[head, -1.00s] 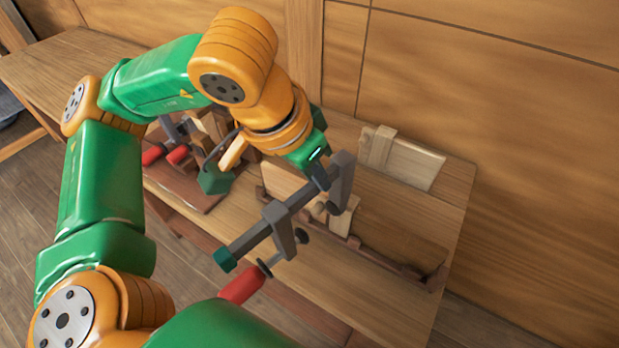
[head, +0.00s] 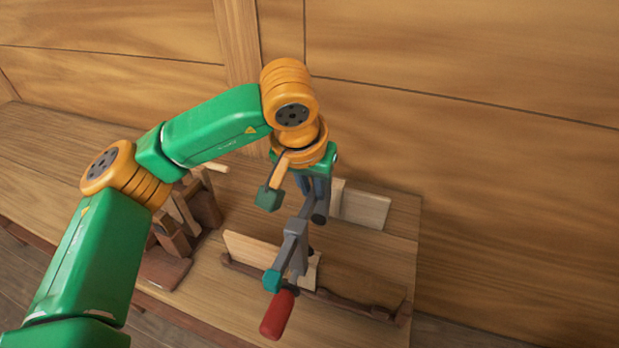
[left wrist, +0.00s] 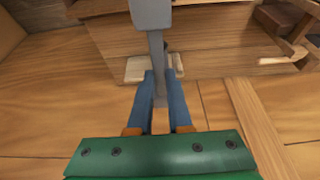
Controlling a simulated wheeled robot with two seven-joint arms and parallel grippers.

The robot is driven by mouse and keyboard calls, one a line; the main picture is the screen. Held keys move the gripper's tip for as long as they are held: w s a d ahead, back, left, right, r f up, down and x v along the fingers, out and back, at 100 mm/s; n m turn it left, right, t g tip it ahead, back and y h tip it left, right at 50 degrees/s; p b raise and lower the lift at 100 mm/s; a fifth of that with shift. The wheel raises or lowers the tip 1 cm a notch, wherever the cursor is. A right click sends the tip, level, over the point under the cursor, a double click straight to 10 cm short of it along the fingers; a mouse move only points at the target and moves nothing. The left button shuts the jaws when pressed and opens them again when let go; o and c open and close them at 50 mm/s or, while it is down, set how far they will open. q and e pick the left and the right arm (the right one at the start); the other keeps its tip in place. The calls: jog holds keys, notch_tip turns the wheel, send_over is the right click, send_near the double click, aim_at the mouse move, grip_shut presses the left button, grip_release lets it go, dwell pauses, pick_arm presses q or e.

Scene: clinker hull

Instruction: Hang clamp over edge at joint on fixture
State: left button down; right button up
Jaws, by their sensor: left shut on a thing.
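The clamp (head: 297,247) is a grey bar clamp with a teal end cap and a red handle (head: 279,314). My left gripper (head: 318,188) is shut on its bar. In the left wrist view the blue fingers (left wrist: 160,105) close on the grey bar (left wrist: 157,62). The clamp hangs in front of the gripper, its red handle toward the picture's bottom. The fixture is a dark brown rail (head: 345,303) on the bench, with a pale board (head: 250,249) standing along it. The clamp covers part of the board in the head view; whether they touch, I cannot tell. My right gripper is out of view.
The wooden bench (head: 375,260) has bare room at the right and behind the rail. A pale board with a block (head: 362,208) stands at the back. Wooden tools on a rack (head: 183,225) stand to the left. A panelled wall (head: 470,130) rises behind the bench.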

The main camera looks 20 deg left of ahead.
pick_arm(q)
notch_tip(320, 180, down, 12)
jog(key=b, duration=0.8)
jog(key=shift+w, duration=0.1)
jog(key=s+f+b, duration=0.3)
jog(key=shift+b, duration=0.35)
jog(key=w, duration=0.1)
jog(key=w+f, duration=0.2)
jog(key=shift+w+b, duration=0.3)
jog(key=shift+w, duration=0.05)
jog(key=shift+s+r, duration=0.45)
jog(key=shift+s, duration=0.15)
jog(key=r+p, duration=0.5)
jog(key=r, duration=0.1)
jog(key=r+p, duration=0.5)
jog(key=r, duration=0.2)
jog(key=shift+w, duration=0.2)
jog(key=shift+f, duration=0.1)
